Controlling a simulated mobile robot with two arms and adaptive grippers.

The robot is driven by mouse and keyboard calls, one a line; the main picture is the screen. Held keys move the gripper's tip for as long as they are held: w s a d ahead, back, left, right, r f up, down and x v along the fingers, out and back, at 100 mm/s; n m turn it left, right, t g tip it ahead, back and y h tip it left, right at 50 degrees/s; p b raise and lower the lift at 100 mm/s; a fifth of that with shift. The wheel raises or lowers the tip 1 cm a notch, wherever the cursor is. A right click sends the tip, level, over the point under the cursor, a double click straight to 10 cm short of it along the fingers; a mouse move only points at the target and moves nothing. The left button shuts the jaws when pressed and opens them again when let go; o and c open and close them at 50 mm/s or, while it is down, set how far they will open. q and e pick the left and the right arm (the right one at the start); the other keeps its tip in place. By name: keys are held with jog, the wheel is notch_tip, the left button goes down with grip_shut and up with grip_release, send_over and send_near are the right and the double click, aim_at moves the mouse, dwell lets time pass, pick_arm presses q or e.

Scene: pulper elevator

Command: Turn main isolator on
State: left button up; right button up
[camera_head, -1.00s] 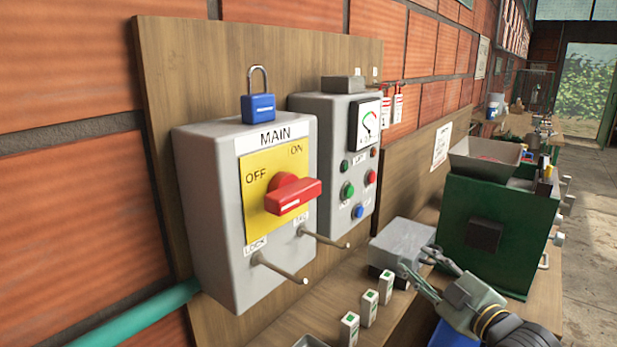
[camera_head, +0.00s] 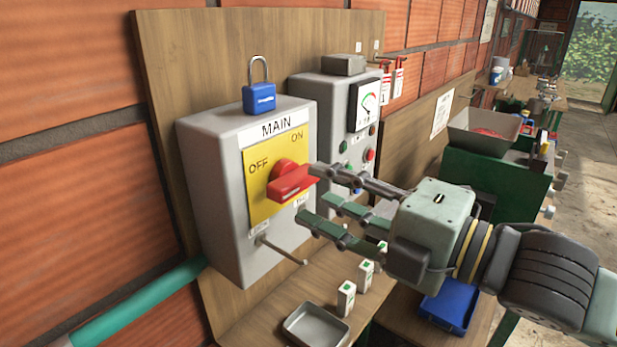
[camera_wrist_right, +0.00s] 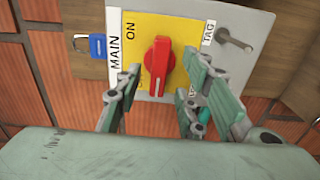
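The main isolator is a grey box (camera_head: 215,200) with a MAIN label and a yellow plate (camera_head: 262,208) marked OFF at left and ON at upper right. Its red handle (camera_head: 289,183) lies roughly level across the plate. My right gripper (camera_head: 309,193) is open, its fingertips just in front of the handle. In the right wrist view the red handle (camera_wrist_right: 158,66) appears between the spread fingers; I see no clear contact. My left gripper is not in view.
A blue padlock (camera_head: 259,95) stands on top of the box. A peg (camera_head: 283,250) sticks out below the plate. A second control box (camera_head: 312,95) with a gauge is beside it. A metal tray (camera_head: 316,325) and small white blocks (camera_head: 345,297) are on the bench below.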

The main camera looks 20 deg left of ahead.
aim_at(305, 185)
jog(key=shift+p+x, duration=0.45)
jog(key=shift+x, duration=1.35)
jog(key=shift+c, duration=0.2)
grip_shut()
